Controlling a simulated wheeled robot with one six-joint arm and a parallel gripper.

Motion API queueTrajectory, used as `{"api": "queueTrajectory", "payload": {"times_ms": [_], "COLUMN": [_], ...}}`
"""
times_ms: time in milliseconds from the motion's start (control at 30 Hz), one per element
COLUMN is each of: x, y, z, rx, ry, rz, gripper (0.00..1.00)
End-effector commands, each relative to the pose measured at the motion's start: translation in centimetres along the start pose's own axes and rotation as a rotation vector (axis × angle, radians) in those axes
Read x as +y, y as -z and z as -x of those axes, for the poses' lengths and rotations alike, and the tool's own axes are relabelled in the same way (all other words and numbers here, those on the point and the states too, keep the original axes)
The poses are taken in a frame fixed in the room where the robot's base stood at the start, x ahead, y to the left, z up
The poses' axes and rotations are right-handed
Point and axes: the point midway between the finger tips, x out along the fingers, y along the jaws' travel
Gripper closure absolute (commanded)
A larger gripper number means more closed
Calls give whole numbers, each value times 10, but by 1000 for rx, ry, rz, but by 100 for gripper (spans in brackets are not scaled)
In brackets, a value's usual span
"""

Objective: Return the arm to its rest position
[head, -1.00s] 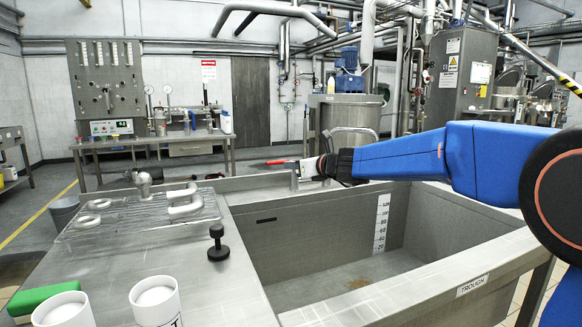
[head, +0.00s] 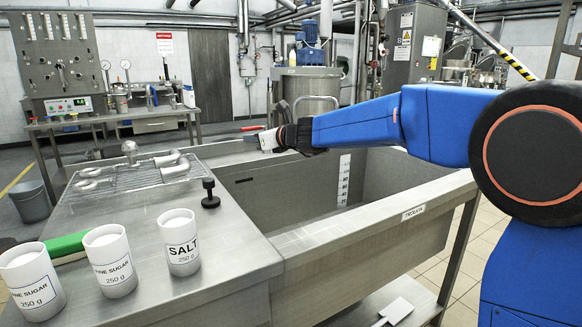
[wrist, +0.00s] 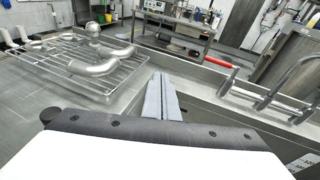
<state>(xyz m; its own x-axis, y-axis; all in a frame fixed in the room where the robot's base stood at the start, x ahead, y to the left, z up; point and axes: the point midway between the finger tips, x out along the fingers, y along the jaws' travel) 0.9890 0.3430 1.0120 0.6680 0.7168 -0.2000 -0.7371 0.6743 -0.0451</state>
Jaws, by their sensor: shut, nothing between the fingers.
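My blue arm reaches in from the right over the metal trough in the head view. My gripper (head: 267,138) is at its far end, above the back edge of the trough, pointing away to the left. In the wrist view my gripper (wrist: 161,97) has its two grey fingers side by side, shut with nothing between them. It is near the rack and the trough's inner edge, touching neither as far as I can tell.
The trough (head: 330,247) has a scale strip inside. A wire rack (head: 125,184) with steel pipe fittings, a black knob (head: 210,193), a green block (head: 66,245) and white tubs, one marked SALT (head: 180,243), stand on the left worktop. A panel bench (head: 110,120) stands behind.

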Motion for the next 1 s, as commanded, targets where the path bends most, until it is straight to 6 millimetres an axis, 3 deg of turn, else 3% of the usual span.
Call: {"api": "queueTrajectory", "payload": {"times_ms": [267,567,767,1000], "x": [4,14,29,50], "y": [6,22,53,113], "z": [33,95,168,263], "rx": [26,81,161,290], "ry": [-19,-62,-133,-263], "rz": [152,442,777,1193], "gripper": [100,100,100,100]}}
